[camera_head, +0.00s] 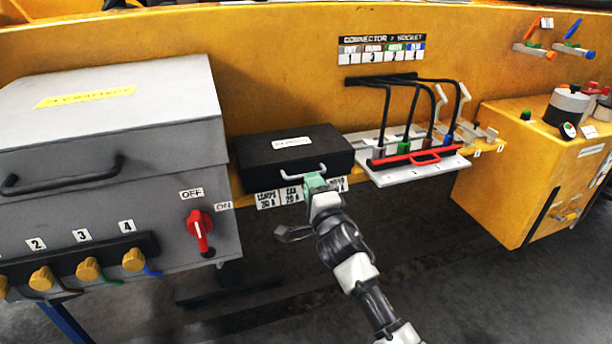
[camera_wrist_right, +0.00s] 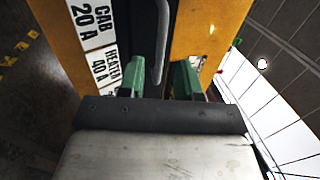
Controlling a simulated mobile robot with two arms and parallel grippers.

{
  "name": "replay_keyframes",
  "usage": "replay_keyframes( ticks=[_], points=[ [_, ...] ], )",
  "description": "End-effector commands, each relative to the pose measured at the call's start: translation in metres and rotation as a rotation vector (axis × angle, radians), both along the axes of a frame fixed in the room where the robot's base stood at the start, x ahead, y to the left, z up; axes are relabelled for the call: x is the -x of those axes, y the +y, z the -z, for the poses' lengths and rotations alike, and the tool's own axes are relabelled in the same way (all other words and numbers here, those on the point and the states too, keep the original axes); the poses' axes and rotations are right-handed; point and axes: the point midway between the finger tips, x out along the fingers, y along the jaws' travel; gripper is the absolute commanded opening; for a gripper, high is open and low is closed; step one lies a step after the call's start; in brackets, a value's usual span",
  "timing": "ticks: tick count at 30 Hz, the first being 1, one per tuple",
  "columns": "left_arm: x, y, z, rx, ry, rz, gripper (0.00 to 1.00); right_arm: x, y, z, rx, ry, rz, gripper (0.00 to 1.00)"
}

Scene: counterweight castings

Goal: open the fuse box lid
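The fuse box (camera_head: 265,159) is a black box with a white label on its lid (camera_head: 315,138), and the lid is shut. A light grey bar handle (camera_head: 303,175) is on its front. The handle also shows in the right wrist view (camera_wrist_right: 161,45). My right gripper (camera_head: 315,181) is at the right part of the handle, its green fingertips close to the box front. In the right wrist view the fingers (camera_wrist_right: 160,80) are apart, with the handle's end seen between them. I see no contact with the handle. My left gripper is not in view.
A grey cabinet (camera_head: 110,120) with a red switch (camera_head: 200,228) stands left. Right of the fuse box is a connector tray (camera_head: 415,172) with black cables and a red handle. A yellow box (camera_head: 510,170) with knobs stands further right. Fuse labels (camera_head: 290,195) sit below the box.

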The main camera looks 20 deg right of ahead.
Motion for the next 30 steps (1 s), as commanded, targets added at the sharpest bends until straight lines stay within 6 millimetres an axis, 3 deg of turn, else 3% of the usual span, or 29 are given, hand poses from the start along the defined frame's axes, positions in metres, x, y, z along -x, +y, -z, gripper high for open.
replay_keyframes(
  ticks=[7, 19, 26, 30],
  points=[
    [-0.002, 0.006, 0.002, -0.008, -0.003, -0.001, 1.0, -0.034, 0.001, -0.005, 0.001, 0.002, 0.0, 0.34],
    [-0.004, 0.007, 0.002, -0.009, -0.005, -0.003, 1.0, -0.041, 0.002, -0.007, 0.0, 0.002, 0.0, 0.34],
    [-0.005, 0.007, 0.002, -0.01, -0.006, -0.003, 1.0, -0.041, 0.002, -0.007, 0.0, 0.002, 0.0, 0.0],
    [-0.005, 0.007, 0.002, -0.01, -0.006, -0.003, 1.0, -0.041, 0.002, -0.006, 0.0, 0.003, 0.0, 0.0]
  ],
)
